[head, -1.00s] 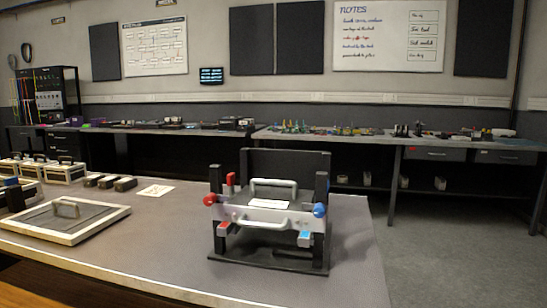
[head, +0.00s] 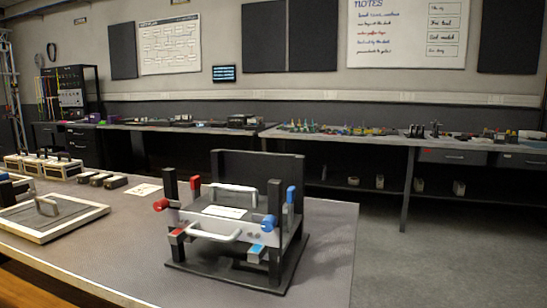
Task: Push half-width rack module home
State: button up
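A small black rack (head: 222,274) stands on the near table, with dark upright posts and a tall black back panel (head: 258,168). A module with a grey front panel (head: 232,222) sits between the posts. It has a white label (head: 224,211) on top, a pale front handle (head: 213,235) and another pale handle (head: 232,187) farther back. A red knob (head: 160,204) and red lever (head: 195,188) are at its left. A blue knob (head: 268,221) and blue lever (head: 291,196) are at its right. I cannot tell how deep the module sits. My gripper is out of view.
The grey table (head: 328,240) is clear right of the rack. A framed panel with a handle (head: 48,220) lies at the left. Several small dark blocks (head: 101,180) and a white card (head: 143,190) lie behind. A long cluttered bench (head: 400,141) runs along the wall.

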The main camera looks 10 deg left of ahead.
aim_at(219, 215)
jog(key=l+u, duration=0.1)
jog(key=u, duration=1.65)
